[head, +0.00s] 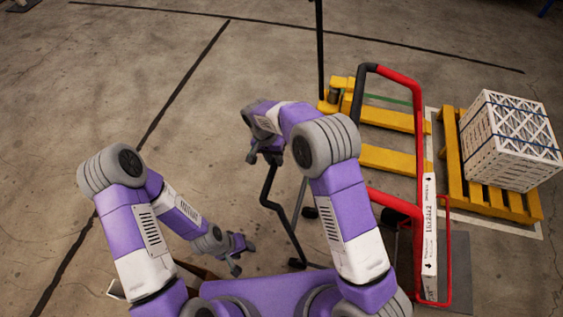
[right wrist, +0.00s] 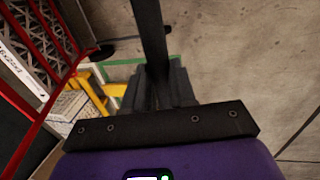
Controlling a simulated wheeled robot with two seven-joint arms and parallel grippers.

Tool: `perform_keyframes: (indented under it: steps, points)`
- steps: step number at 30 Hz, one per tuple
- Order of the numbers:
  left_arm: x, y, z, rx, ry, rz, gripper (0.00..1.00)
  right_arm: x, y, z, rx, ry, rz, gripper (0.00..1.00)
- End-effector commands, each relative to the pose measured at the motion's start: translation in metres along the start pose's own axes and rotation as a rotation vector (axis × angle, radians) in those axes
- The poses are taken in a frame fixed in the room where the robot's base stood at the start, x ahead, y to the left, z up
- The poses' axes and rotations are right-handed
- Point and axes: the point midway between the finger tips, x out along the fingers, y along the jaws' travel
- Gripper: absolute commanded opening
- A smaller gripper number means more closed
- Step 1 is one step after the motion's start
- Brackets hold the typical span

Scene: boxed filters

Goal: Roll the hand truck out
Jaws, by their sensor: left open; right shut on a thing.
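The hand truck (head: 417,130) has a red tubular frame with a black part at the top left of its loop. It stands right of my right arm, which hides part of it. A tall white printed carton (head: 430,235) stands along it. My right gripper (head: 265,157) is shut on a black bar (right wrist: 150,35), seen between its fingers in the right wrist view. A bent black bar (head: 267,188) runs down below that gripper; I cannot tell whether it belongs to the truck. My left gripper (head: 238,257) is open and empty, low in the head view.
A yellow pallet jack (head: 385,118) lies behind the truck, with a tall black pole (head: 320,50) beside it. A yellow pallet (head: 480,195) with strapped white filters (head: 510,140) stands at right. The floor (head: 100,65) at left is open, with dark lines.

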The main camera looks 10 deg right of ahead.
Motion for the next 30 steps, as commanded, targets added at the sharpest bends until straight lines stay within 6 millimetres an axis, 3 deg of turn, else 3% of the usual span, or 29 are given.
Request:
perform_keyframes:
  steps: [6,20,21,24,26,30]
  points:
    - [-0.004,0.002,0.000,0.000,0.000,0.000,0.51,-0.005,-0.019,-0.006,0.004,0.001,-0.010,0.00]
    - [-0.005,0.002,0.000,0.000,0.000,0.000,0.51,-0.006,-0.022,-0.008,0.004,0.001,-0.009,0.00]
    - [-0.005,0.002,0.000,0.000,0.000,0.000,0.51,-0.006,-0.022,-0.008,0.004,0.001,-0.009,0.27]
    - [-0.005,0.002,0.000,0.000,0.000,0.000,0.51,-0.006,-0.021,-0.009,0.005,0.001,-0.008,0.42]
    - [-0.005,0.002,0.000,0.000,0.000,0.000,0.51,-0.005,-0.021,-0.009,0.005,0.001,-0.007,0.51]
    - [-0.005,0.002,0.000,0.000,0.000,0.000,0.51,-0.005,-0.020,-0.009,0.006,0.001,-0.005,0.51]
